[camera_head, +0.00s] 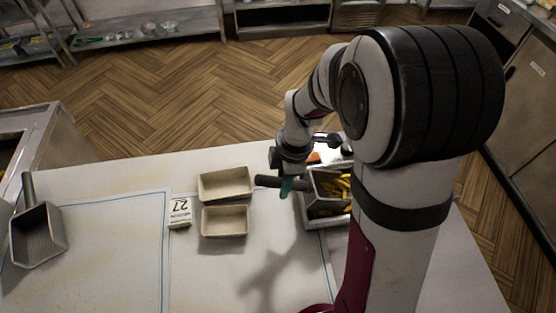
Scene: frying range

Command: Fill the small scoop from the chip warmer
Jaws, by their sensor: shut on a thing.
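My gripper (287,187) is shut on the dark handle of the small scoop (267,181), just right of the two beige trays. The scoop's metal pan (313,188) seems to extend right from the handle, at the chip warmer. Yellow chips (338,187) show there; I cannot tell which lie in the scoop and which in the warmer. The chip warmer (316,223) is a metal-walled bin on the counter. My arm hides its right part and much of the scoop.
Two empty beige trays (225,197) stand left of the warmer, beside a card marked 27 (180,209).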

